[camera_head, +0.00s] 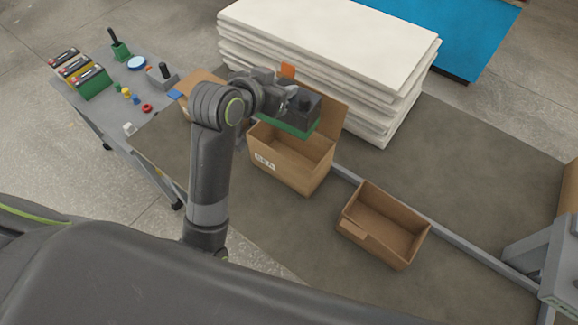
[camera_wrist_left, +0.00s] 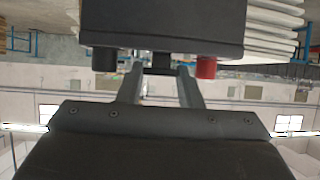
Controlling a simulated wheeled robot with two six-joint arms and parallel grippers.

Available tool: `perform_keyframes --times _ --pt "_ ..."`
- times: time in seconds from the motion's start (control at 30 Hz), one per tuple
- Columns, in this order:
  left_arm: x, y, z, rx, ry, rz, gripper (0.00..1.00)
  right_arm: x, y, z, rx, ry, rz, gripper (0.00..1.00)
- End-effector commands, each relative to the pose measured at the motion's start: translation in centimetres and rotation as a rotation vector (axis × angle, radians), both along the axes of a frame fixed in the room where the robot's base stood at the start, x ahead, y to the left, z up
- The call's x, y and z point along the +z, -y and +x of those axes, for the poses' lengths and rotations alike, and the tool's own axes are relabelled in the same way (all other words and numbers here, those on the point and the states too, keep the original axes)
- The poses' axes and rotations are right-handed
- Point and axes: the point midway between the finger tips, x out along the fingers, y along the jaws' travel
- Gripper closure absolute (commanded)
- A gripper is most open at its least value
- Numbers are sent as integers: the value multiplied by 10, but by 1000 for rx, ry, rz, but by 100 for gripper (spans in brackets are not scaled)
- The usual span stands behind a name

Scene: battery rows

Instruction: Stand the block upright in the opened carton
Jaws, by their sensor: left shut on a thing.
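The block is a dark battery-like box (camera_head: 304,108) with a green lower part. It hangs over the opened brown carton (camera_head: 290,165), near its back left part. In the left wrist view the block (camera_wrist_left: 165,25) fills the top, with a black and a red terminal on the side facing me. My left gripper (camera_head: 284,98) is shut on the block; in the wrist view its two fingers (camera_wrist_left: 162,80) reach its terminal side. The carton's flaps stand open. The block hides part of the carton's inside, and I cannot tell whether its lower edge is below the rim. My right gripper is out of view.
A smaller open carton (camera_head: 386,222) stands to the right, looking empty. A stack of white sheets (camera_head: 330,45) rises behind the carton. A grey table (camera_head: 105,105) at left holds several batteries (camera_head: 78,70) and small coloured parts. A blue panel (camera_head: 450,30) lies at the back.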

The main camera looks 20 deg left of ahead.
Motion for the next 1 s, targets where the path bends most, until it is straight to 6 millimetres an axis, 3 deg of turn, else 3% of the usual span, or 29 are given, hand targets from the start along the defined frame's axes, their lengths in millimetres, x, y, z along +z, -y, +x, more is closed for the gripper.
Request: perform_keyframes --times 0.1,0.6,1.0 --pt "-27 7 -2 -40 9 -4 100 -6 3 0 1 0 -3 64" --pt "-96 13 -6 -75 11 -1 100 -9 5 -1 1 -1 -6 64" --pt "-131 13 -6 -74 12 -2 100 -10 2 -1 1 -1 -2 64"
